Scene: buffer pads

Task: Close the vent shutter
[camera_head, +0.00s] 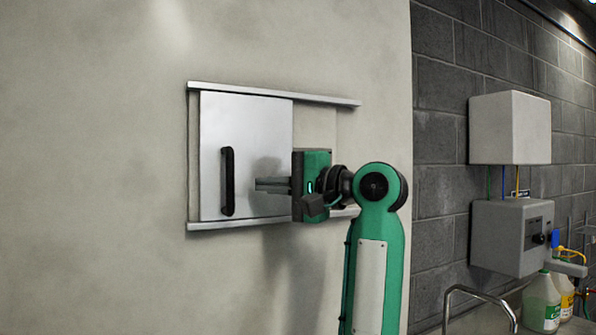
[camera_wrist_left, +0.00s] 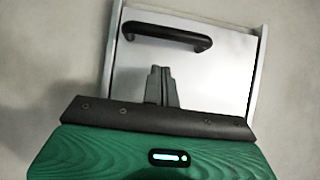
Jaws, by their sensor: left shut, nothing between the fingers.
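The vent shutter (camera_head: 255,130) is a flat pale metal panel set between two horizontal rails on the wall. It sits toward the left of its frame, and a strip of the recess (camera_head: 318,122) shows bare to its right. A black vertical handle (camera_head: 228,180) is on its left part. My left gripper (camera_head: 257,185) is shut and empty in front of the panel, to the right of the handle and apart from it. In the left wrist view the shut fingers (camera_wrist_left: 160,72) point toward the handle (camera_wrist_left: 167,36) across the panel (camera_wrist_left: 205,75). My right gripper is not in view.
The upper rail (camera_head: 270,93) and lower rail (camera_head: 245,223) stick out from the wall. At the right, two grey boxes (camera_head: 510,128) hang on a brick wall above a counter with bottles (camera_head: 541,302) and a faucet. The wall left of the shutter is clear.

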